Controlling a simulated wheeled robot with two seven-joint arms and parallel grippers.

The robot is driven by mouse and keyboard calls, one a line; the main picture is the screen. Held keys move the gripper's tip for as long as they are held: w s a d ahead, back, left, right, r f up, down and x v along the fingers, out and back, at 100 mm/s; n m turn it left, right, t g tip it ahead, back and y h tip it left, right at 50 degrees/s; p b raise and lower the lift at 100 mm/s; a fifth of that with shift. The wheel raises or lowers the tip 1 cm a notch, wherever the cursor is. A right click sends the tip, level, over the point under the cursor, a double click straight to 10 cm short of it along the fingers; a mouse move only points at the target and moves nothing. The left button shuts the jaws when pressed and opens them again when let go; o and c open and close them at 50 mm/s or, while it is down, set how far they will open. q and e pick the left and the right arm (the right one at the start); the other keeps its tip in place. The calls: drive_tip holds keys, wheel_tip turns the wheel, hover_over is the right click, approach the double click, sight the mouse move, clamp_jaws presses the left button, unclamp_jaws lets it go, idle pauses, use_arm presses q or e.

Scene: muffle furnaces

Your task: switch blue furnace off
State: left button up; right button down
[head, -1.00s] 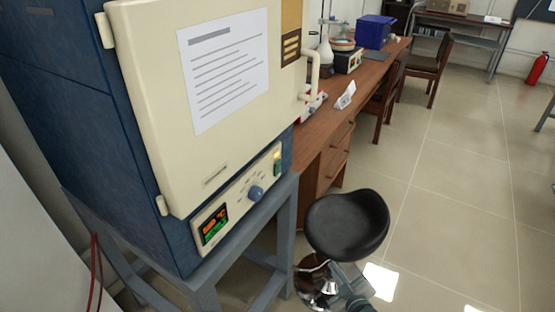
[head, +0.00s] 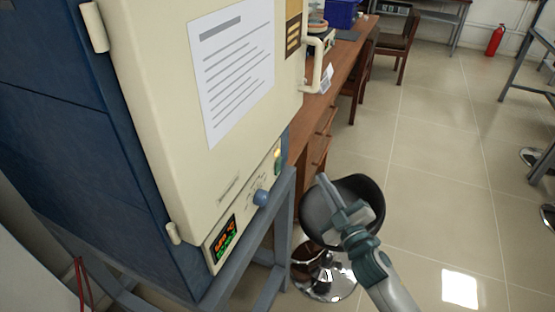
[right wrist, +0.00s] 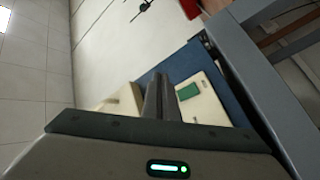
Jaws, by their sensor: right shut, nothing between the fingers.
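The blue furnace (head: 60,110) stands at the left with its cream door (head: 160,120) shut. Its lower control panel has a lit display (head: 225,240) with orange and green digits, a blue knob (head: 261,198) and, at the right end, a green switch (head: 277,166) with a yellow glow above it. My right gripper (head: 323,181) is shut and empty, to the right of the panel and apart from it, over the stool. My left gripper is out of view.
A black stool (head: 368,192) stands partly behind my right gripper. The furnace rests on a grey metal stand (head: 235,270). A wooden desk (head: 335,110) with chairs runs back behind it. The door handle (head: 314,70) sticks out.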

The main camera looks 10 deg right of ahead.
sight(279, 166)
drive_tip(key=shift+s+r, duration=0.1)
idle(0.4)
drive_tip(key=w+a+r, duration=0.1)
drive_tip(key=w+a, duration=0.4)
drive_tip(key=a, duration=0.2)
idle(0.5)
drive_tip(key=shift+a, duration=0.15)
idle(1.8)
drive_tip(key=shift+w+a+r, duration=0.1)
drive_tip(key=shift+w+a, duration=0.1)
drive_tip(key=shift+a, duration=0.1)
drive_tip(key=shift+w+a, duration=0.2)
drive_tip(key=shift+a, duration=0.05)
idle(1.0)
drive_tip(key=shift+s+d, duration=0.1)
drive_tip(key=shift+s+d, duration=0.35)
drive_tip(key=shift+d, duration=0.2)
drive_tip(key=shift+p, duration=0.3)
